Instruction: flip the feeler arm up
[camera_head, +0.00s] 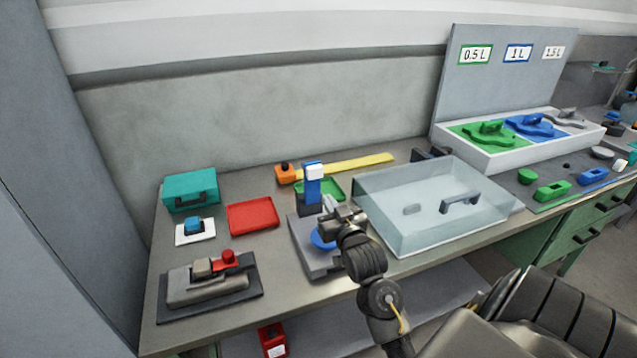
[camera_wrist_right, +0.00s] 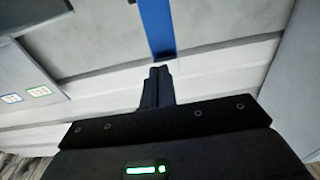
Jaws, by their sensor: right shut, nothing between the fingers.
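A small device with a grey base (camera_head: 303,262) stands at the middle of the bench. It has an upright blue post (camera_head: 312,187) with a white top, and a blue disc (camera_head: 321,241) low on the base. I cannot clearly tell which part is the feeler arm. My right gripper (camera_head: 338,216) is over the device, just right of the post, and hides part of it. In the right wrist view its fingers (camera_wrist_right: 158,74) are shut and empty, and a blue bar (camera_wrist_right: 160,28) ends close beyond the fingertips; contact cannot be told. My left gripper is not in view.
A clear box (camera_head: 385,215) with a handle stands right of the device.

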